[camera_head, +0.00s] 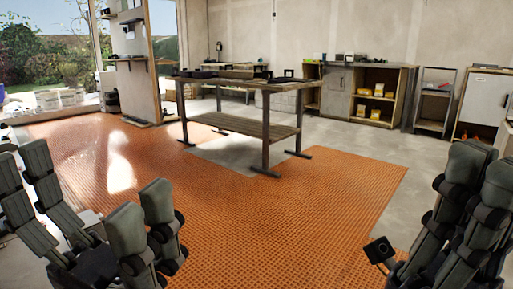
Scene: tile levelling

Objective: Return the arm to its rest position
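My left gripper (88,180) is in the lower left of the head view. My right gripper (482,172) is at the lower right, partly cut off by the picture edge. Its visible fingers stand close together, and I cannot tell whether it is open or shut. I see nothing held in either gripper. A small dark block on a short stem (380,251) shows beside the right gripper; I cannot tell what it belongs to.
Orange matting (270,215) covers much of the floor and is clear ahead. A wooden workbench (245,84) stands mid-room. Cabinets (337,92) and a wheeled rack (434,100) line the back wall. A partition (135,60) stands at left.

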